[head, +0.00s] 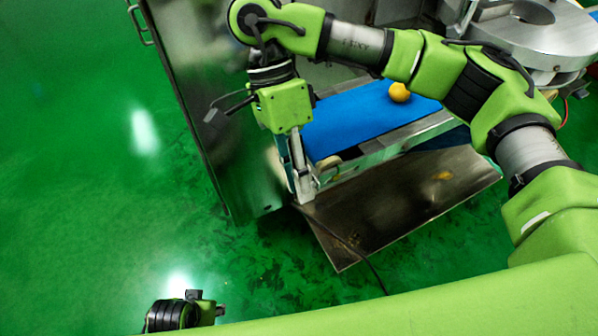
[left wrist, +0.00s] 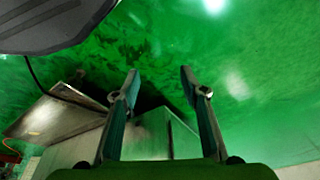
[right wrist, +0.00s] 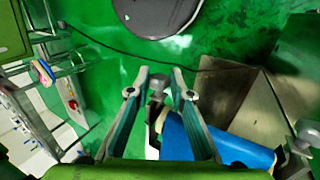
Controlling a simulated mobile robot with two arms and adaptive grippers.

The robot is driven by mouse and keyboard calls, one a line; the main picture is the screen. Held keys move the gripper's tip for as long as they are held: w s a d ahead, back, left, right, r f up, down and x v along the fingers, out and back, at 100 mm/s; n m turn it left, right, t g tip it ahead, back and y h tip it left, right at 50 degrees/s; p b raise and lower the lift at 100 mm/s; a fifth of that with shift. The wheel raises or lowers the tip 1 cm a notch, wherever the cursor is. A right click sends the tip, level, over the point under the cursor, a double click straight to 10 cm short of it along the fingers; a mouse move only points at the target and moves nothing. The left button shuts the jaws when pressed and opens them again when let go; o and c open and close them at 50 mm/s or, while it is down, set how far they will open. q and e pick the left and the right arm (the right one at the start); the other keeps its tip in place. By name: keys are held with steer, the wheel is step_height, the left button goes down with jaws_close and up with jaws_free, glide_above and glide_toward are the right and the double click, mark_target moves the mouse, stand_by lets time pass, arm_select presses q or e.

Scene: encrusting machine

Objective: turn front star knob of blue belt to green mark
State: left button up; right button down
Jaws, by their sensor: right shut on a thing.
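The blue belt (head: 365,113) runs across the machine in the head view, with an orange ball (head: 399,92) on it. My right gripper (head: 303,192) points down at the belt's near left corner. In the right wrist view, my right gripper (right wrist: 159,75) is shut on a small grey metal star knob (right wrist: 158,88) beside the end of the blue belt (right wrist: 250,151). A second grey knob (right wrist: 304,132) shows at the right there. I cannot make out a green mark. My left gripper (left wrist: 160,76) is open and empty in the left wrist view, above the floor.
A steel tray (head: 400,208) lies under the belt's near side, with a dark cable across the floor beside it. A tall steel cabinet (head: 200,100) stands left of the belt. Green floor at the left is free. A cart (right wrist: 45,130) with a red button shows in the right wrist view.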

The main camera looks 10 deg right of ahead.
arm_select(q)
steer(key=shift+s+f+p, duration=0.2)
steer(key=shift+s+f, duration=0.05)
steer(key=shift+f, duration=0.65)
steer(key=shift+s+f+p, duration=0.15)
steer(key=shift+s+f, duration=0.1)
steer(key=shift+f, duration=0.6)
arm_select(e)
steer(key=shift+w+g, duration=0.1)
steer(key=shift+g, duration=0.2)
steer(key=c, duration=1.8)
jaws_free()
steer(key=v, duration=1.2)
steer(key=shift+w+a, duration=0.1)
steer(key=shift+a, duration=0.1)
